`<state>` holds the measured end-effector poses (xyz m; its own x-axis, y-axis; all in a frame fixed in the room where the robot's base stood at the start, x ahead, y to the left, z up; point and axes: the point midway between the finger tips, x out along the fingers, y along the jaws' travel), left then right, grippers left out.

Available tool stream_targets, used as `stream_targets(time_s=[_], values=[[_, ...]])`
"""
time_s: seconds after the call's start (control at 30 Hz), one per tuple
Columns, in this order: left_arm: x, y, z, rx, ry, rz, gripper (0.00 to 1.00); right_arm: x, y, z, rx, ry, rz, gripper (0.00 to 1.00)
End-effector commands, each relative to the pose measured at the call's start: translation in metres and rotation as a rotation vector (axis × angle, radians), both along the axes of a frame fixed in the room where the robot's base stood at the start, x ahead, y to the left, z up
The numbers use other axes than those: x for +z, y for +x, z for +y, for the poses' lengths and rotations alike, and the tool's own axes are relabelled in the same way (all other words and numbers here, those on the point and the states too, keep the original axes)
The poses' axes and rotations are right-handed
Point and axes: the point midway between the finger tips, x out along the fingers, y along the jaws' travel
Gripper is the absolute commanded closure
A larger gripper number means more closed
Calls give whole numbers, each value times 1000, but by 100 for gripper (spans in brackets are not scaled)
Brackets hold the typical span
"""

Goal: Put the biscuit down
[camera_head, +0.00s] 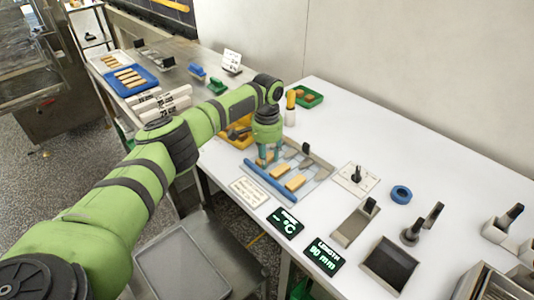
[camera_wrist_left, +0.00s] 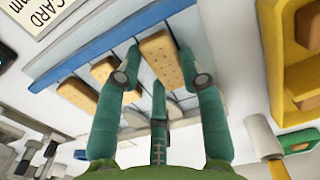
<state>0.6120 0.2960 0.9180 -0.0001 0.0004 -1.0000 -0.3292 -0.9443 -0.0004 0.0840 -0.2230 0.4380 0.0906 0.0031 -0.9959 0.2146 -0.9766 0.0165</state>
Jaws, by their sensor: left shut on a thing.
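My left gripper (camera_head: 267,155) is over the left end of a shallow metal tray (camera_head: 318,169) with a blue bar (camera_head: 270,183) along its front. In the left wrist view its teal fingers are closed on a tan oblong biscuit (camera_wrist_left: 162,60). The held biscuit is close to the tray surface; I cannot tell whether it touches. Two other biscuits, one nearer (camera_head: 281,169) and one farther right (camera_head: 295,182), lie on the tray in a row beside it. They also show in the left wrist view (camera_wrist_left: 103,70). My right gripper is out of view.
A yellow bin (camera_head: 237,138) stands left of the tray and a green bin (camera_head: 310,98) behind it. A blue tray of biscuits (camera_head: 130,80) is at the far left. Dark displays (camera_head: 285,222), a blue ring (camera_head: 401,194) and metal tools stand to the front and right. The back right tabletop is clear.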

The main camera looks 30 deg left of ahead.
Motion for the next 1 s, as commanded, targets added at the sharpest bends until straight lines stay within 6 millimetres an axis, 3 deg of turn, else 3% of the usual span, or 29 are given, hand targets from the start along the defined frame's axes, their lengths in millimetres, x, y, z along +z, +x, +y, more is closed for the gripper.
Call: stream_targets(time_s=[0.33, 0.37, 0.4, 0.77, 0.87, 1.0], values=[[-4, 0, 0, 0, -1, 0, 79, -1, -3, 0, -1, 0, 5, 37], [-4, 0, 0, 0, -1, 0, 57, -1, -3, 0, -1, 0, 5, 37], [-4, 0, 0, 0, 0, -1, 51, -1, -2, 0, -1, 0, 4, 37], [0, 0, 0, 0, 0, -1, 51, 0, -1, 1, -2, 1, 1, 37], [9, 1, 0, 0, -2, -3, 51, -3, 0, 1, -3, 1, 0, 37], [35, 1, 0, -1, -3, -4, 51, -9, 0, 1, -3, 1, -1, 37]])
